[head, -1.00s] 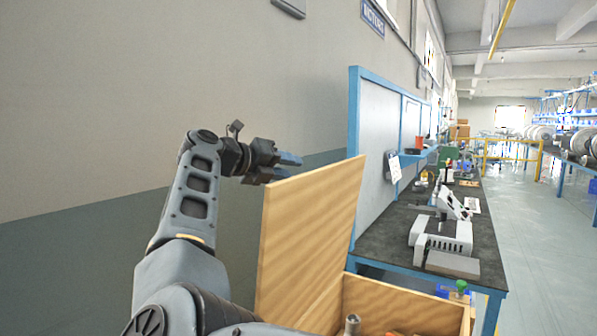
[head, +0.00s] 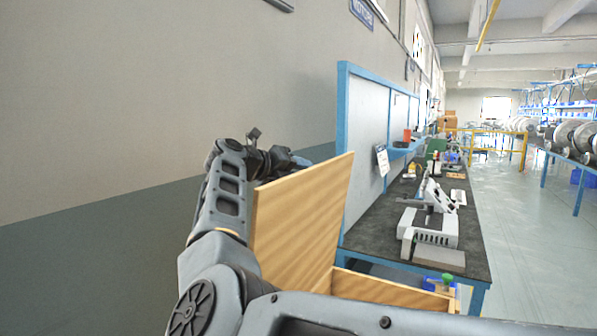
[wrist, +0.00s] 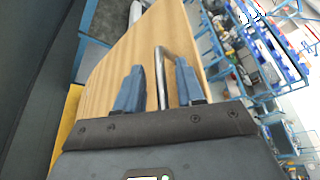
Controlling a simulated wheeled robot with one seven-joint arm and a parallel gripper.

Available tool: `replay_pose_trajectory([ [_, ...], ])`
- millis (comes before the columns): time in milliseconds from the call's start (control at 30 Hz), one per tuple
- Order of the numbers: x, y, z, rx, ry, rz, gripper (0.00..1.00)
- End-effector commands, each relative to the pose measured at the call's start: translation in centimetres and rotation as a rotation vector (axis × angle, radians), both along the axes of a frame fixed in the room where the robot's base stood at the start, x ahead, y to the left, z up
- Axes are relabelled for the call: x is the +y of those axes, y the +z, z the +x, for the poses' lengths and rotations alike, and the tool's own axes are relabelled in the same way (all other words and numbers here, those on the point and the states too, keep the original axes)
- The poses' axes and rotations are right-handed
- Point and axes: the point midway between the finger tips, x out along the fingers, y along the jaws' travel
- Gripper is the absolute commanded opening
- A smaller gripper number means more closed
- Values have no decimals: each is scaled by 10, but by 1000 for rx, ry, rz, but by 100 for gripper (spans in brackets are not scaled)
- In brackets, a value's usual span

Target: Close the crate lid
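The crate lid (head: 300,220) is a wooden panel standing steeply open on the left of the wooden crate (head: 395,290). In the wrist view the lid (wrist: 125,55) fills the middle, with a bent metal bar, seemingly a handle (wrist: 161,62), in front of it. My gripper (head: 290,160) is at the lid's upper edge, on the wall side, and the lid partly hides it. In the wrist view my gripper (wrist: 160,85) has its two blue fingers apart, with the bar between them. I cannot tell whether they touch it. My arm hides most of the crate's inside.
A dark-topped blue bench (head: 430,235) stands beyond the crate, with a white and grey device (head: 430,230) on it. A blue-framed panel (head: 368,140) rises behind the bench. The wall (head: 130,130) is close on the left. Open floor (head: 520,240) lies to the right.

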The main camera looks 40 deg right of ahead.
Motion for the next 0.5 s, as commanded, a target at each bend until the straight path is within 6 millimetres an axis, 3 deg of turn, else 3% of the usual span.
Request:
replay_pose_trajectory([
  [400,0,0,0,0,0,0,0],
  [500,0,0,0,0,0,0,0],
])
